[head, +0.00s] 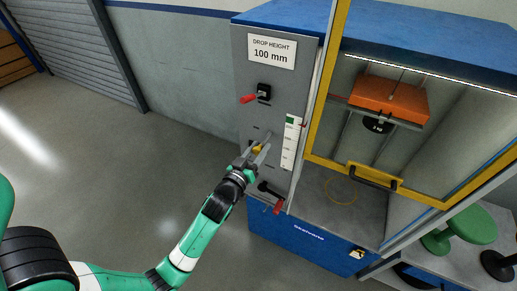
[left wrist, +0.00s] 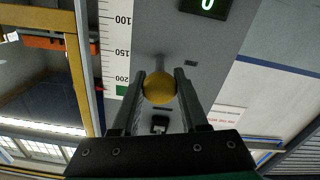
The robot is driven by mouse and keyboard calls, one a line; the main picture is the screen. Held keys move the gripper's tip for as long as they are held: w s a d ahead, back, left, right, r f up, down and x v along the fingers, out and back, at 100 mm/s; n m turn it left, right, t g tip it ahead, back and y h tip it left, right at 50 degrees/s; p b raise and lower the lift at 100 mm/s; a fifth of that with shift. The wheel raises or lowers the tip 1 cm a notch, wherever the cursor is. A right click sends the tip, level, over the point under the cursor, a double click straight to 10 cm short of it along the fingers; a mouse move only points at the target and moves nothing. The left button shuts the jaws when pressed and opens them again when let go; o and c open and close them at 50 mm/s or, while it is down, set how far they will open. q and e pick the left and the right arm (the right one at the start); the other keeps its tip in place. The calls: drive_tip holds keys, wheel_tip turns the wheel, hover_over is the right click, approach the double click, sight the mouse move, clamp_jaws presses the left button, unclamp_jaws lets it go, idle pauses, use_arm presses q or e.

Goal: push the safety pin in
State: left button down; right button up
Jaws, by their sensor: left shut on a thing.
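The safety pin's round yellow knob (head: 257,149) is on the grey front panel (head: 262,105) of the machine. My left gripper (head: 256,152) reaches up to it from below left in the head view. In the left wrist view the yellow knob (left wrist: 159,88) sits between the two fingers of my left gripper (left wrist: 159,80), which are shut on it. A short grey shaft shows behind the knob, leading to the panel. How deep the pin sits in the panel is hidden. My right gripper is not in view.
A red-handled lever (head: 249,98) is above the knob, and another red handle (head: 278,207) is below it. A white scale (head: 292,142) stands to the right. A yellow-framed door (head: 312,120) fronts the chamber with an orange block (head: 389,98). Floor to the left is clear.

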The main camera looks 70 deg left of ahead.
sight(264, 140)
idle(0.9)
use_arm(q)
drive_tip(key=b+x, duration=0.1)
drive_tip(key=x, duration=0.2)
drive_tip(key=shift+w+a, duration=0.3)
drive_tip(key=shift+c, duration=2.2)
unclamp_jaws()
drive_tip(key=shift+d, duration=0.1)
drive_tip(key=v, duration=1.1)
drive_tip(key=shift+s+d, duration=0.2)
drive_tip(key=shift+s, duration=0.05)
